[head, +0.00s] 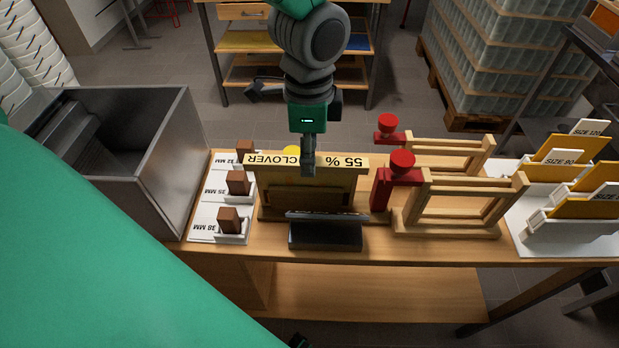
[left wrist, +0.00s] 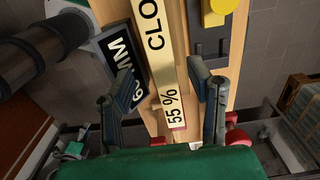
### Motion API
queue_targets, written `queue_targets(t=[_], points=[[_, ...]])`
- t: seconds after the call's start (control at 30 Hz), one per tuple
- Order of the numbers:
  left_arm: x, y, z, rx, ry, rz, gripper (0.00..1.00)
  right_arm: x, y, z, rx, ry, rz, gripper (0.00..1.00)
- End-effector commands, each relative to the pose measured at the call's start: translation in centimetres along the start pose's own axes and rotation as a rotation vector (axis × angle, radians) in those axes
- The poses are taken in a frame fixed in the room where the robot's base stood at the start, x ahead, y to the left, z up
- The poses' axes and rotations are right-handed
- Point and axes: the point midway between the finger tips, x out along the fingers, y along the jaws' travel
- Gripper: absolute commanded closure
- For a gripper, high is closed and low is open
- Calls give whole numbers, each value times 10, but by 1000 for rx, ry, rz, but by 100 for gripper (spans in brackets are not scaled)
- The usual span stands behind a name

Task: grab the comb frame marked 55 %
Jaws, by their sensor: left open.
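The comb frame marked 55 % (head: 348,163) stands upright on the wooden bench, its pale top bar reading "CLOVER 55 %". In the left wrist view the same comb frame (left wrist: 160,50) runs between my fingers. My left gripper (head: 308,168) points down at the middle of the top bar and hides part of its label. In the left wrist view my left gripper (left wrist: 160,72) is open, with one finger on each side of the bar. I cannot tell whether either finger touches it. My right gripper is not in view.
A dark gauge box (head: 325,235) stands just before the frame; its face reads "60 MM" in the wrist view (left wrist: 122,65). Red clamps (head: 385,185) and empty wooden frames (head: 465,215) stand to the right. Brown blocks (head: 238,184) and a steel tank (head: 165,150) are left.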

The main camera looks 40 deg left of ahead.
Motion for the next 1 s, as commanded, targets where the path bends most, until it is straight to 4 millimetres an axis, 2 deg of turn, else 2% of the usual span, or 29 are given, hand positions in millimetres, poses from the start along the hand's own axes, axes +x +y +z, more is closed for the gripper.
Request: queue_targets(t=[0.1, 0.2, 0.47, 0.5, 0.57, 0.6, 0.63, 1.0], points=[[21, 0, 2, 0, -3, 5, 53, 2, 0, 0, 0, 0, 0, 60], [30, -1, 2, -1, -1, 4, 53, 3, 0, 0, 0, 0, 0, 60], [32, 0, 1, 0, 0, 0, 53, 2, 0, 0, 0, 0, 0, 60], [32, 0, 1, 0, 0, 0, 60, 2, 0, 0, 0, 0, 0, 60], [32, 0, 1, 0, 0, 1, 82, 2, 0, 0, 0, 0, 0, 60], [32, 0, 0, 0, -1, 1, 96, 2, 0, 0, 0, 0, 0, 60], [32, 0, 0, 0, -1, 1, 100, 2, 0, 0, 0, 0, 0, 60], [27, 0, 1, -1, 2, -1, 100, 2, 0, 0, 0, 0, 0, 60]])
